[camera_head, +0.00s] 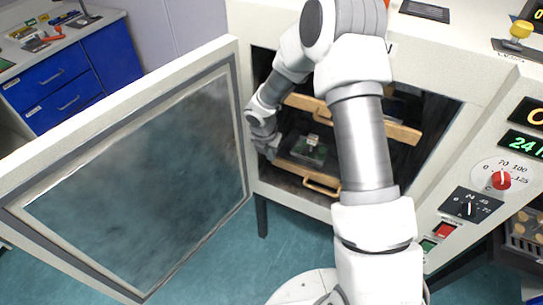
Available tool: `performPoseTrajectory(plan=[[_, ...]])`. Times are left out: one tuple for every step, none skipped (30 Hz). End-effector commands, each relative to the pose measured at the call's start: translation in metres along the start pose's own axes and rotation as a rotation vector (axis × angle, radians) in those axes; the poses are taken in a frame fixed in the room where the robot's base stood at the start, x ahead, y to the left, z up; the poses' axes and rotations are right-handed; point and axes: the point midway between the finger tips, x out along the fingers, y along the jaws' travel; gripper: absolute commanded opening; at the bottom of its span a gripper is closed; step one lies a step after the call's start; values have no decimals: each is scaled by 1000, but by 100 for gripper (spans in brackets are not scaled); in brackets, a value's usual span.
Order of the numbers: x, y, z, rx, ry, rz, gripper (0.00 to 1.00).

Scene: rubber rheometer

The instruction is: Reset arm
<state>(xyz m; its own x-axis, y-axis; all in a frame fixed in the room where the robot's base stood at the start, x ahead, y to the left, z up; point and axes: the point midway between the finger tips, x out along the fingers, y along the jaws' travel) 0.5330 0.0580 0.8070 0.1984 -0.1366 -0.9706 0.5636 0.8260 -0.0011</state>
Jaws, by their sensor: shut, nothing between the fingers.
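My arm rises from the lower right and bends over at the top, then down to the left into the opening of the white cabinet (295,200). My gripper (270,154) is at the left side of the opening, near the hinge edge of the open door (130,180). It is shut with nothing seen in it; its fingertips are small and dark here. A small dark and green item with a pale top (309,148) sits inside, right of my gripper and apart from it. My forearm hides part of the interior.
The cabinet holds tan-fronted shelves (405,133), with a tan handle (322,185) low down. The control panel with a red knob (501,180) is at right. A blue drawer unit (70,85) stands back left. Teal floor (225,265) is clear under the door.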

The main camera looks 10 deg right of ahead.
Motion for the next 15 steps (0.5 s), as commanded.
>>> performPoseTrajectory(plan=[[-3, 0, 0, 0, 0, 0, 0], [-4, 0, 0, 0, 0, 0, 0], [-5, 0, 0, 0, 0, 0, 0], [-5, 0, 0, 0, 0, 0, 0], [-5, 0, 0, 0, 0, 0, 0], [-5, 0, 0, 0, 0, 0, 0], [-5, 0, 0, 0, 0, 0, 0], [-6, 0, 0, 3, -1, 0, 0], [-8, -1, 2, 13, -4, 0, 0], [-12, -2, 3, 26, -7, -1, 0], [-16, -3, 5, 43, -11, -1, 0], [-25, -5, 8, 76, -20, -2, 0], [-32, -8, 11, 106, -28, -4, 0], [-41, -11, 14, 145, -36, -5, 0], [-55, -16, 19, 203, -49, -7, 0]])
